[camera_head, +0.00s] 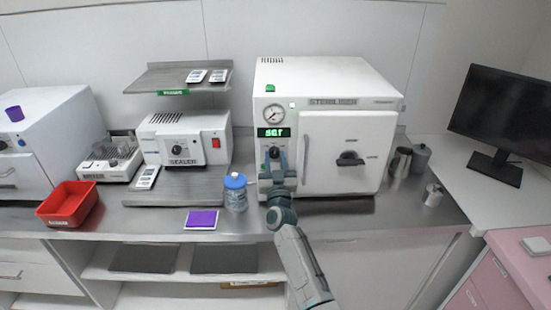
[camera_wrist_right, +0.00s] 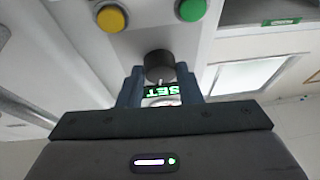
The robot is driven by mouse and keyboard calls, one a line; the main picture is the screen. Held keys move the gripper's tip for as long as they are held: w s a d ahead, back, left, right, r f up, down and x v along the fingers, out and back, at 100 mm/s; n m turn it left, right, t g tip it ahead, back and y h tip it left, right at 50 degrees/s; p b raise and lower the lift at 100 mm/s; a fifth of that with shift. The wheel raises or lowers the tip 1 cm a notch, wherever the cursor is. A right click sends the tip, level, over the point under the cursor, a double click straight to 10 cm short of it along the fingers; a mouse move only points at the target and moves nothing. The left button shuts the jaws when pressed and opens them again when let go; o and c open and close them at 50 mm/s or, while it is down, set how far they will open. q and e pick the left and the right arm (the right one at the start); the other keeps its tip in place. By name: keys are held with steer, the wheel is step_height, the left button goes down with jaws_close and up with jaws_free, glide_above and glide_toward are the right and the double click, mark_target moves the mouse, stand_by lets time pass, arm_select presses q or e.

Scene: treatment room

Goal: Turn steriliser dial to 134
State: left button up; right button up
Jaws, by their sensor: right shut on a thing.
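The white steriliser (camera_head: 350,122) stands on the steel counter with its door shut. Its green display (camera_head: 274,132) reads SET, and it also shows upside down in the right wrist view (camera_wrist_right: 163,90). The dial (camera_head: 274,153) is a dark round knob below the display; it also shows in the right wrist view (camera_wrist_right: 158,65). My right gripper (camera_head: 275,164) is at the front panel, its fingers (camera_wrist_right: 160,82) shut on the dial from either side. The dial's scale and pointer setting cannot be read. My left gripper is out of view.
Yellow (camera_wrist_right: 112,17) and green (camera_wrist_right: 191,9) buttons sit close to the dial. A blue-capped bottle (camera_head: 235,192) stands left of my right arm. The sealer (camera_head: 185,140) is further left, metal canisters (camera_head: 401,162) are right of the steriliser. Counter in front is mostly clear.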

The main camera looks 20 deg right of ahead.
steer(key=m+h, duration=0.1)
steer(key=m, duration=0.1)
steer(key=m+g+h+p, duration=0.1)
steer(key=m+h, duration=0.1)
steer(key=m, duration=0.1)
steer(key=shift+a, duration=0.15)
steer(key=shift+w+a+m+g+h+p, duration=0.1)
steer(key=shift+m+g+h+p, duration=0.4)
steer(key=shift+m, duration=1.25)
steer(key=shift+a+m+g+h+p, duration=0.1)
steer(key=shift+m+g+h, duration=0.4)
steer(key=shift+m+h, duration=0.9)
steer(key=shift+m+y, duration=0.4)
steer(key=shift+m, duration=0.15)
steer(key=o, duration=1)
steer(key=shift+c, duration=0.2)
